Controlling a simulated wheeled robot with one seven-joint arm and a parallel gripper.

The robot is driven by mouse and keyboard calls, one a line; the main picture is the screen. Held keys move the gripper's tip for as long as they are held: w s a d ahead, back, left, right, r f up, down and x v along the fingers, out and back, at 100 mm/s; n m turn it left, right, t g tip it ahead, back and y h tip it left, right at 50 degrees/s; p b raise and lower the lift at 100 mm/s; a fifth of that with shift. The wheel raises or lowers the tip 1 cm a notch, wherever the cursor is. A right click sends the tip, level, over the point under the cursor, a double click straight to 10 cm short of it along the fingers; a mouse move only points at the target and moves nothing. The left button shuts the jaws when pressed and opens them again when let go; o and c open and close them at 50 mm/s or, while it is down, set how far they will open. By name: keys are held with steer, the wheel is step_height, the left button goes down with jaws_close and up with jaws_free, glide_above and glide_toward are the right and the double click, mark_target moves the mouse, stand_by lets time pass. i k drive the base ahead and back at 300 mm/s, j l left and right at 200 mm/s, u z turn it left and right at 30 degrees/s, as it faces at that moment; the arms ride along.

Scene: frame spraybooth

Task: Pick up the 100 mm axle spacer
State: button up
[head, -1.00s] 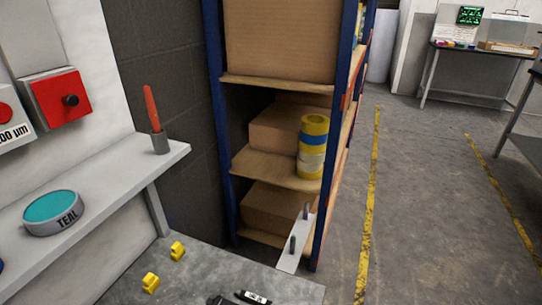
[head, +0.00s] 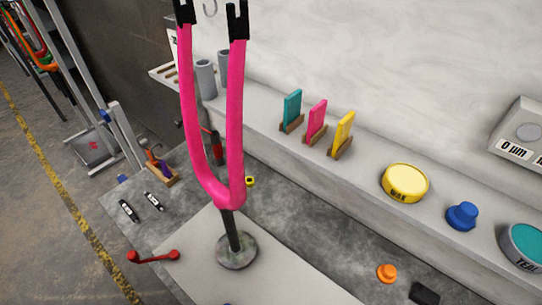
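Two short black bars with white labels lie on the grey bench at the left in the head view, one nearer the bench edge (head: 129,211) and one just right of it (head: 153,201). They look like axle spacers, but their labels are too small to read, so I cannot tell which is the 100 mm one. They lie apart from each other. My gripper is not in view.
A pink fork (head: 236,120) stands upright on a round-based stand (head: 236,252) mid-bench. A red double-ended piece (head: 153,256) lies left of it. A ledge behind holds colour chips (head: 317,118) and a yellow tin (head: 404,182). Floor is open at left.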

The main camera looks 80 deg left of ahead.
mark_target(147, 195)
steer(key=u, duration=2.8)
